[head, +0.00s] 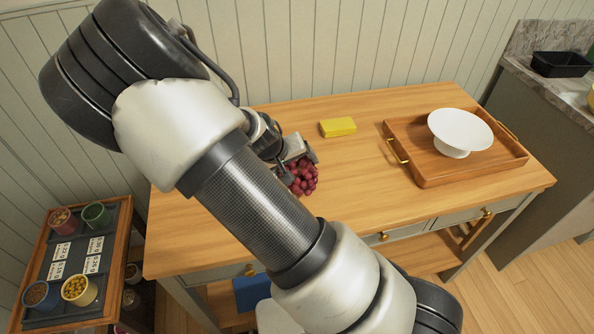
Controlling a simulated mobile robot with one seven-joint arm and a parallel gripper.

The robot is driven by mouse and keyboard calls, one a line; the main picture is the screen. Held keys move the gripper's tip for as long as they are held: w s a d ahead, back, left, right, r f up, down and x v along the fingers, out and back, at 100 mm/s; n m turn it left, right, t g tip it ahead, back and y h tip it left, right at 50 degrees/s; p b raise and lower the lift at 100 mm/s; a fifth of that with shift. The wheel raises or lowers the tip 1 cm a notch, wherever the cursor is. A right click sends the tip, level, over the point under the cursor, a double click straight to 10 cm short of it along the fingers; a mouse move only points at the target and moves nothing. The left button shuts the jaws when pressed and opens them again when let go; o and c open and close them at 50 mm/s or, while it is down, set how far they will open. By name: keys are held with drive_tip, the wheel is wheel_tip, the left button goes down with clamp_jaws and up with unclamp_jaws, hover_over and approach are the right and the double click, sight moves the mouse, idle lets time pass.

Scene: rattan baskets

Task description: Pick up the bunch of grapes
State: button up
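A bunch of dark red grapes (304,180) is at the middle of the wooden table (355,160), partly hidden behind my arm and gripper. My gripper (298,163) is right at the grapes, with its fingers reaching down at their upper and left sides.
A yellow block (338,127) lies behind the grapes. A wooden tray (425,176) with a white pedestal dish (460,132) stands at the right. A low shelf with several small cups (79,290) is at the lower left. The table between grapes and tray is clear.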

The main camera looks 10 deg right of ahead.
drive_tip(key=c, duration=1)
